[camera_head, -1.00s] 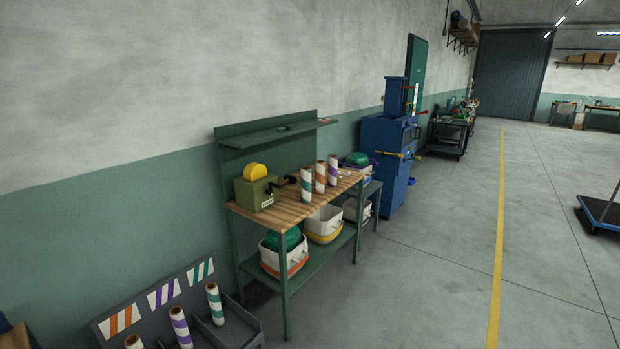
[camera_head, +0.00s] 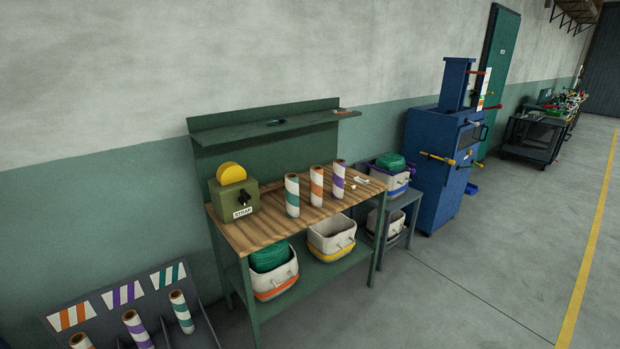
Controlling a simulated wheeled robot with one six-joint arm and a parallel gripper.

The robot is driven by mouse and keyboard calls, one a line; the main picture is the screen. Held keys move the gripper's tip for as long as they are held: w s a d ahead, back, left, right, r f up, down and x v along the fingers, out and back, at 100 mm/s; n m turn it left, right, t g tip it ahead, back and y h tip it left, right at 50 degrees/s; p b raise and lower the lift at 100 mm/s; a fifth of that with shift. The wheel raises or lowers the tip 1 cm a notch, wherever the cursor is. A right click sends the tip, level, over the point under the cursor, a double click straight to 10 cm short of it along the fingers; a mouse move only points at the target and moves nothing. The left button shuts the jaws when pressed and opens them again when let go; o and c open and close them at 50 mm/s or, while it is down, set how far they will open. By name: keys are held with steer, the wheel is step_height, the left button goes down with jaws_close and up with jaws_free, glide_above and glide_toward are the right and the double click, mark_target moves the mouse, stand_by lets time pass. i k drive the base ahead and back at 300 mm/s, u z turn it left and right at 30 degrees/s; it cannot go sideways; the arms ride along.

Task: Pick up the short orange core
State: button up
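Three striped cores stand upright in a row on the wooden top of a green workbench (camera_head: 262,235): a green-and-white one (camera_head: 292,196), an orange-and-white one (camera_head: 316,187) and a purple-and-white one (camera_head: 338,180). Another core (camera_head: 82,342) sits under the orange-striped card in the dark rack at lower left. The frame's bottom edge cuts it off, so its stripes and length are hidden. I cannot tell for certain which core is the short orange one. My gripper is not in view.
The rack (camera_head: 205,335) also holds a purple core (camera_head: 137,328) and a green core (camera_head: 181,311). A green strap box (camera_head: 236,200) sits on the bench's left end. Bins stand on its lower shelf. A blue machine (camera_head: 434,165) stands to the right. Floor in front is clear.

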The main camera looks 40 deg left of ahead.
mark_target(316, 172)
steer(key=u, duration=0.45)
steer(key=i, duration=1.45)
steer(key=u, duration=1.9)
steer(key=i, duration=1)
steer(key=u, duration=1.05)
